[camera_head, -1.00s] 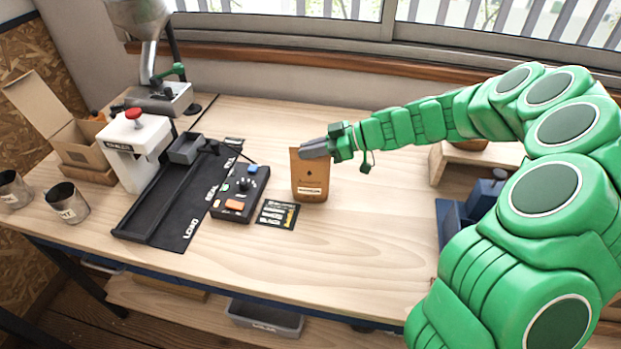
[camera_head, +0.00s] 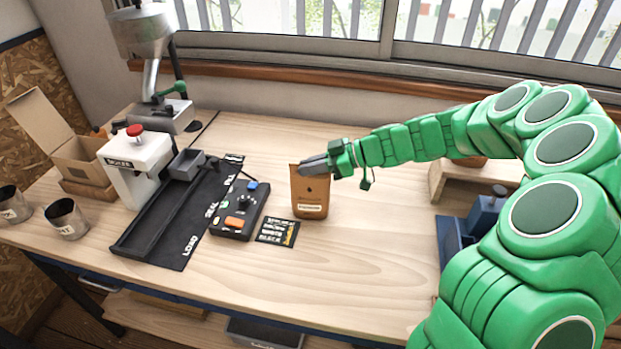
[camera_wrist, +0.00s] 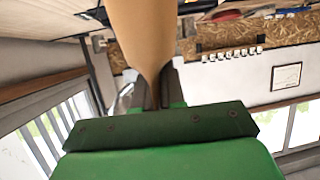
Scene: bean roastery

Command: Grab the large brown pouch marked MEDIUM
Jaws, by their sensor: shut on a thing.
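The brown pouch (camera_head: 310,194) stands upright at the middle of the wooden bench, to the right of the control box. It has a small dark mark and a pale label low on its front; the label's lettering is too small to read. My gripper (camera_head: 313,165) reaches in from the right and is shut on the pouch's upper part. In the wrist view the pouch (camera_wrist: 142,35) runs down between the two fingers (camera_wrist: 152,95), pinched there. I cannot tell whether the pouch's base touches the bench.
A control box (camera_head: 239,210) and a small dark card (camera_head: 277,231) lie left of the pouch. Further left are a black mat (camera_head: 170,235), a white machine (camera_head: 138,165), an open carton (camera_head: 78,158) and metal cups (camera_head: 66,218). A blue device (camera_head: 484,215) stands right. The front bench middle is clear.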

